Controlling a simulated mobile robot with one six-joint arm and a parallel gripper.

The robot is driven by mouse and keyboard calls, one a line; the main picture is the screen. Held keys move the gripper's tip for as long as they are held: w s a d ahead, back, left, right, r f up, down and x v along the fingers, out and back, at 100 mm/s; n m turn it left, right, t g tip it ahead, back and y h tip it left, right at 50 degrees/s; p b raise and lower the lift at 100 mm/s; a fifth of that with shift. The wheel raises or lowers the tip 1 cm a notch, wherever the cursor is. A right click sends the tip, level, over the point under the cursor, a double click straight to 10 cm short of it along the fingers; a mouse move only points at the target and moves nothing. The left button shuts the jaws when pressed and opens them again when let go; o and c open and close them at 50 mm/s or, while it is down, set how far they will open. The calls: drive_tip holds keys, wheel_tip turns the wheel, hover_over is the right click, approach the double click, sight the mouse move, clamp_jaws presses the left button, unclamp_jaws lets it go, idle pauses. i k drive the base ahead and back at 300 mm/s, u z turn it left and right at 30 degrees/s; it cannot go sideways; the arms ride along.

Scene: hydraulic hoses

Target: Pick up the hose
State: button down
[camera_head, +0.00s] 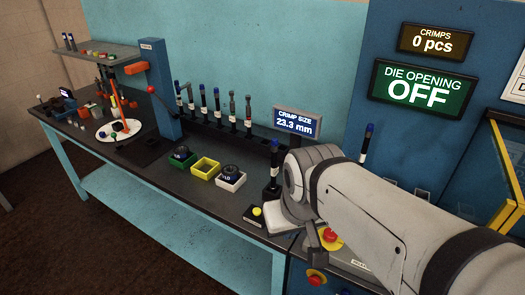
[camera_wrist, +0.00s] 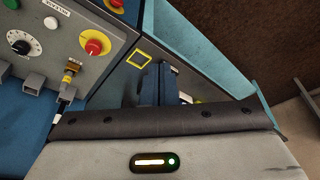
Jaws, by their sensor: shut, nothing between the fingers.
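Several dark upright hoses with blue or grey ends (camera_head: 217,103) stand in a row in a black rack at the back of the bench. Another dark upright hose with a blue top (camera_head: 273,165) stands alone in front of them, just left of my arm. One more blue-topped dark hose (camera_head: 366,143) stands behind my arm. My gripper (camera_wrist: 160,70) shows in the wrist view as dark fingers close together, with no hose visible between them. In the head view my arm hides most of the gripper. It is beside the control panel, right of the lone hose.
The bench (camera_head: 150,175) holds a green bin (camera_head: 184,163), a yellow bin (camera_head: 205,166) and a white bin (camera_head: 230,181). A blue column (camera_head: 158,90) stands farther left. A control panel with a red button (camera_wrist: 95,46) is close to my gripper.

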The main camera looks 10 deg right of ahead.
sight(274, 172)
drive_tip(key=z, duration=2.15)
drive_tip(key=k, duration=0.95)
drive_tip(key=u, duration=1.3)
drive_tip(key=i, duration=1)
drive_tip(key=u, duration=0.1)
